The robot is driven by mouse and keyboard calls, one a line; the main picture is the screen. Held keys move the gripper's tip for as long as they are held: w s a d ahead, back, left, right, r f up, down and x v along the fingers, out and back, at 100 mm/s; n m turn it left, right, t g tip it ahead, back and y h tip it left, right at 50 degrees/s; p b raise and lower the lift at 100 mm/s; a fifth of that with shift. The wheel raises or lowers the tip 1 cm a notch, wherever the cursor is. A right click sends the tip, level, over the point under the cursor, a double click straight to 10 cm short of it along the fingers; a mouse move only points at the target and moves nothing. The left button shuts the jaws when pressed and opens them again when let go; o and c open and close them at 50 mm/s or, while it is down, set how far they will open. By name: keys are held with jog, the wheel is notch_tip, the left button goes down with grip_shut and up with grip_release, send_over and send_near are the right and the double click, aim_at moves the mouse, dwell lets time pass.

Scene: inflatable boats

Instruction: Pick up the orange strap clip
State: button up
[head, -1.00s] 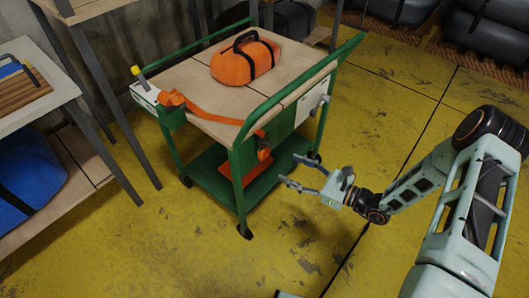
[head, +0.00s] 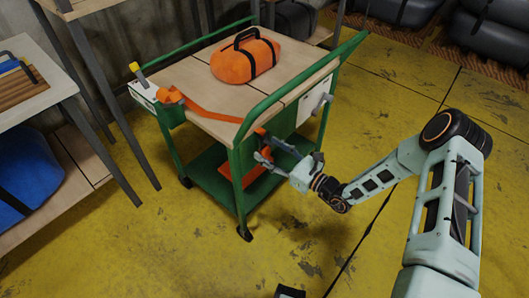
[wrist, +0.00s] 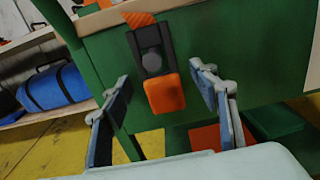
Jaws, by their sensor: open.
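The orange strap clip (wrist: 165,93) hangs below a black buckle (wrist: 150,48) at the end of an orange strap, against the green side panel of the cart. In the wrist view it lies between the two fingers, nearer the right one, with gaps on both sides. My gripper (head: 267,148) is open and empty, reaching toward the cart's side. In the head view the fingers largely hide the clip. The orange strap (head: 208,112) runs across the cart top (head: 190,75) and over its edge.
An orange bag (head: 245,62) sits on the cart top. The green lower shelf (head: 205,165) holds an orange item. A green handrail (head: 300,75) runs above the panel. A side table (head: 30,100) stands left.

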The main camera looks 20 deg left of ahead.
jog(key=shift+w+a, duration=0.2)
jog(key=shift+a, duration=0.25)
jog(key=c, duration=1.3)
jog(key=shift+r, duration=0.15)
